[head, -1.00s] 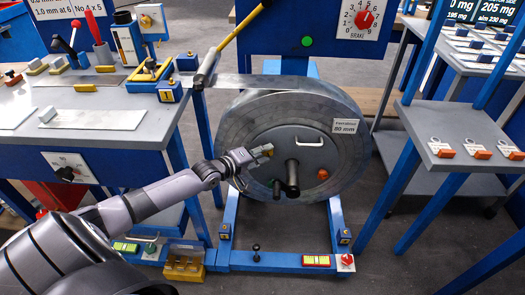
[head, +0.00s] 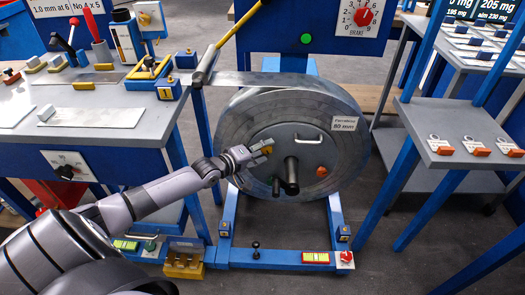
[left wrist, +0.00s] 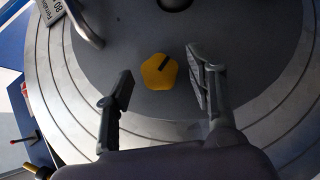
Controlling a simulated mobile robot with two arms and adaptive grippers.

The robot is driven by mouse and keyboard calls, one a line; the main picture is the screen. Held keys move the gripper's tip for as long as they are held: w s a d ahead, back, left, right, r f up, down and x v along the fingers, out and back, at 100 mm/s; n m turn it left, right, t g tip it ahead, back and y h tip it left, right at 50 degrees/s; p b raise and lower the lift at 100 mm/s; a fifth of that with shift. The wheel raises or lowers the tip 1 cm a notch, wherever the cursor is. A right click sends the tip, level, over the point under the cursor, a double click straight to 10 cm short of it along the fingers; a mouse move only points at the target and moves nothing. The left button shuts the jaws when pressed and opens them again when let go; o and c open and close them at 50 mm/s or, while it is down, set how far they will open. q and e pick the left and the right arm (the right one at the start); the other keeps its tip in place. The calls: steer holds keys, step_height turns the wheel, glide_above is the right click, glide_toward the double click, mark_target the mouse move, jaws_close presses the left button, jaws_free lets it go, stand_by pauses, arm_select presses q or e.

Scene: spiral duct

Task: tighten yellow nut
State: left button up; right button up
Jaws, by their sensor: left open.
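The yellow nut (left wrist: 160,71) is a lobed knob with a dark slot mark on the grey face of the big reel. It sits between and a little beyond the open fingers of my left gripper (left wrist: 160,90) in the left wrist view, touching neither. In the head view the left gripper (head: 262,150) is at the reel's left face, beside the hub, and mostly covers the yellow nut (head: 267,149). An orange-red knob (head: 321,171) shows right of the hub. My right gripper is not in view.
The large strip reel (head: 345,145) stands in a blue frame (head: 285,258). A dark hub shaft (head: 291,175) and a pale handle (head: 309,140) stick out of its face. A workbench (head: 100,117) is at the left, a shelf table (head: 455,130) at the right.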

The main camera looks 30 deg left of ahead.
arm_select(q)
steer(key=v, duration=1.2)
